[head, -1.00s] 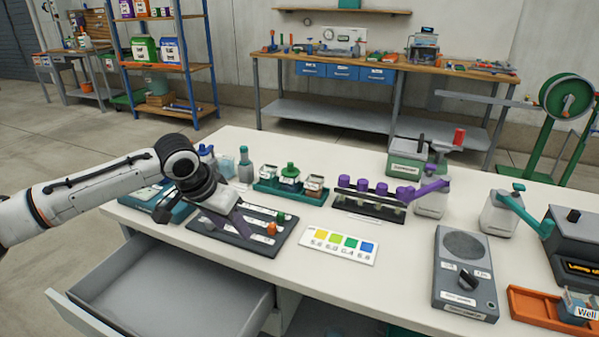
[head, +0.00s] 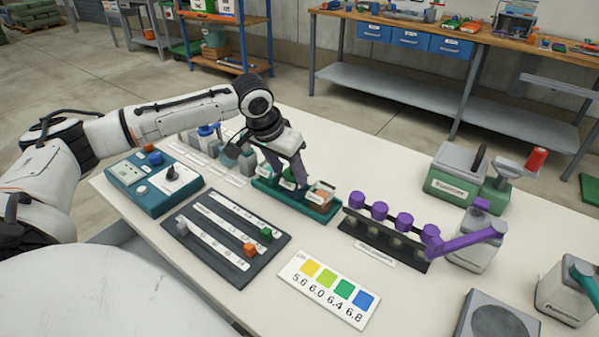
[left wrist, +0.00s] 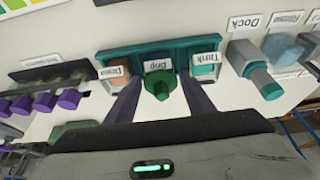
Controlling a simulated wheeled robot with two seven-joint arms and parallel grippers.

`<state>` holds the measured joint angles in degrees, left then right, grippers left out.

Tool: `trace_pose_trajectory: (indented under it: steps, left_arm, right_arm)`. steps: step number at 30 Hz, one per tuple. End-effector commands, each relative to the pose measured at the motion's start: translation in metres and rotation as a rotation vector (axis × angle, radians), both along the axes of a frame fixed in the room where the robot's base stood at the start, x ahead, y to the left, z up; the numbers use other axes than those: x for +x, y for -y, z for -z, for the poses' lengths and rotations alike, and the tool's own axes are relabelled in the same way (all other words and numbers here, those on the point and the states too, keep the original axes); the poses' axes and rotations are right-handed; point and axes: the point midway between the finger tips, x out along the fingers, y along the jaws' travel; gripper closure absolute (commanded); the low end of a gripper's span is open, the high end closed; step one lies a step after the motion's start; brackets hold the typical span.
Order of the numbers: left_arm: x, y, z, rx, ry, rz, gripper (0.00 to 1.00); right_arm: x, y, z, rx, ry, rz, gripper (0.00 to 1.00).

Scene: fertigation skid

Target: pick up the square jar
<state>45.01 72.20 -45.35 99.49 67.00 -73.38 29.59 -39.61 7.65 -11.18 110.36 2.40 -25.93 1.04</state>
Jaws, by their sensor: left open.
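A teal rack (head: 312,212) on the white bench holds three small square-sided jars; I cannot tell for certain which one the task names. The middle jar, labelled Drip, carries a green stopper (left wrist: 160,84). The right jar (head: 321,193) has brownish contents and shows at the left in the left wrist view. The jar labelled Trunk (left wrist: 205,64) is at the other end. My left gripper (head: 284,174) points down over the rack, open, its fingers on either side of the green stopper. It partly hides the jars in the head view. My right gripper is not in view.
A grey bottle with a teal cap (left wrist: 262,78) and a pale blue squarish piece (left wrist: 283,50) stand beside the rack. A purple-knobbed manifold (head: 390,222) is to the right. A dark slider board (head: 232,235) and a color card (head: 330,290) lie in front.

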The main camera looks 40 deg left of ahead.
Motion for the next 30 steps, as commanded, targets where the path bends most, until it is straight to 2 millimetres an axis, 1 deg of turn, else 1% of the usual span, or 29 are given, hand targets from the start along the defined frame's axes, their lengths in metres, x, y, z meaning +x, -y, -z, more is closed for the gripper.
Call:
trace_pose_trajectory:
  steps: [1, 7, 12, 15, 18, 24, 26, 27, 29, 30]
  left_arm:
    - [0.003, 0.000, 0.006, 0.000, 0.000, 0.000, 0.52]
    - [0.008, 0.000, 0.021, -0.001, 0.000, 0.000, 0.52]
    - [0.018, -0.001, 0.045, -0.001, -0.001, 0.001, 0.52]
    - [0.023, -0.002, 0.055, -0.001, 0.001, 0.000, 0.52]
    - [0.025, -0.003, 0.060, 0.002, 0.002, 0.001, 0.52]
    - [0.025, -0.003, 0.060, 0.001, 0.002, 0.002, 0.52]
    - [0.025, -0.003, 0.060, 0.001, 0.002, 0.002, 0.60]
    - [0.025, -0.003, 0.060, 0.001, 0.002, 0.002, 0.67]
    - [0.025, -0.003, 0.060, 0.001, 0.002, 0.002, 0.77]
    - [0.025, -0.003, 0.060, 0.001, 0.002, 0.002, 0.79]
  right_arm:
    - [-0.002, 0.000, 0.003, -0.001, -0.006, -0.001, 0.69]
    - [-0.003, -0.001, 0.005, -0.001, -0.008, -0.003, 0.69]
    - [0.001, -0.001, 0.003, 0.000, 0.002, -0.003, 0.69]
    - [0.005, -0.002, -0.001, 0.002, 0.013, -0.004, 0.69]
    - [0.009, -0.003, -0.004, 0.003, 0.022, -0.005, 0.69]
    - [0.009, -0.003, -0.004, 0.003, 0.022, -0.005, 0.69]
    - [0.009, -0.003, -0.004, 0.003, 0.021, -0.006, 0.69]
    - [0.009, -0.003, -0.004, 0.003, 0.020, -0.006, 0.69]
    - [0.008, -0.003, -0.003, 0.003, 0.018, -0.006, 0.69]
    - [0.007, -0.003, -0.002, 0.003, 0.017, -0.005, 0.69]
